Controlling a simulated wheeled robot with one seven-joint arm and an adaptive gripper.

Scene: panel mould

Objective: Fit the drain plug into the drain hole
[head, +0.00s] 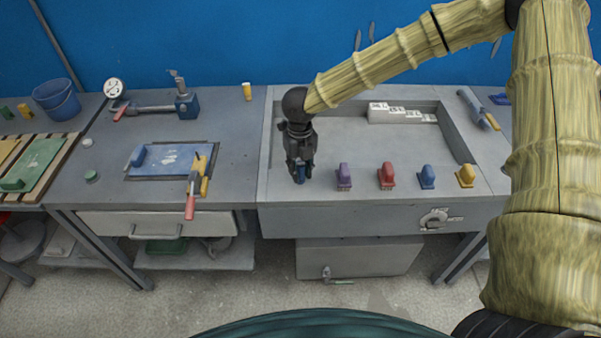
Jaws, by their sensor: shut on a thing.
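My gripper (300,178) points down over the front left of the grey panel mould (282,150). It is shut on a small dark blue piece (300,174), mostly hidden by the fingers. This piece is at the left end of a row along the mould's front rim. I cannot tell whether it is the drain plug or whether it touches the rim. To its right stand a purple piece (344,176), a red piece (387,177), a blue piece (427,178) and a yellow piece (466,177), all upright. I cannot make out the drain hole.
White stepped blocks (400,113) sit at the mould's back. A yellow-handled tool (480,112) lies on its right rim. The left bench holds a blue board (172,161), a red-handled tool (191,200) and a blue vise-like device (187,103). The recessed floor's middle is clear.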

